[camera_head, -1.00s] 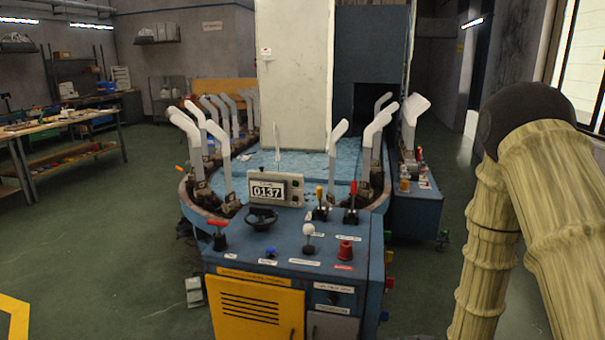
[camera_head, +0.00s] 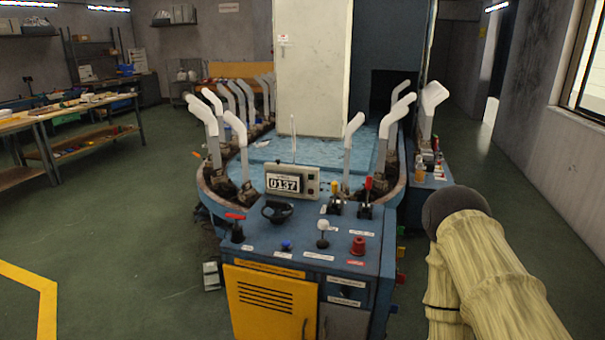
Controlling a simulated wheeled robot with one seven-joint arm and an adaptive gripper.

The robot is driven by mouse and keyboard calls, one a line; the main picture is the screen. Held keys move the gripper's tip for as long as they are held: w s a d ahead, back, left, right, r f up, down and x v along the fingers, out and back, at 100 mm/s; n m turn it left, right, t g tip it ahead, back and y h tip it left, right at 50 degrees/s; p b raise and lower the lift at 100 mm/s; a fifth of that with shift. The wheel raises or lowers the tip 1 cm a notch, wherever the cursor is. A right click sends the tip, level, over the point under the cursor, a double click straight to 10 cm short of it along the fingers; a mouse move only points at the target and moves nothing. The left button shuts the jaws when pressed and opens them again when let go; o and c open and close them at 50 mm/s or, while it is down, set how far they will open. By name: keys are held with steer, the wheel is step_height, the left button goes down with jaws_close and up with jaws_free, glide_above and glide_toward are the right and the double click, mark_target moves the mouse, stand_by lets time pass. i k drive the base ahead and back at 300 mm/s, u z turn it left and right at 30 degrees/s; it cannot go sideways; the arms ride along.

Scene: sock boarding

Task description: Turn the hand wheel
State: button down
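The hand wheel, a small black dished wheel (camera_head: 278,211), sits on the blue control panel (camera_head: 300,262) in front of the counter display (camera_head: 289,183), which reads 0137. My arm (camera_head: 490,275), in a pale ribbed cover with a dark round joint, is at the lower right of the view, right of the machine and apart from the panel. My gripper is not in view.
Near the wheel stand a red T-handle (camera_head: 236,228), a blue knob (camera_head: 286,245), a white ball lever (camera_head: 323,231), a red button (camera_head: 358,246) and two levers. White sock boards (camera_head: 207,122) ring the machine. Open green floor lies left; a workbench (camera_head: 70,118) stands beyond.

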mark_target(278, 207)
steer(key=u, duration=1.5)
steer(key=i, duration=1.45)
steer(key=z, duration=1.4)
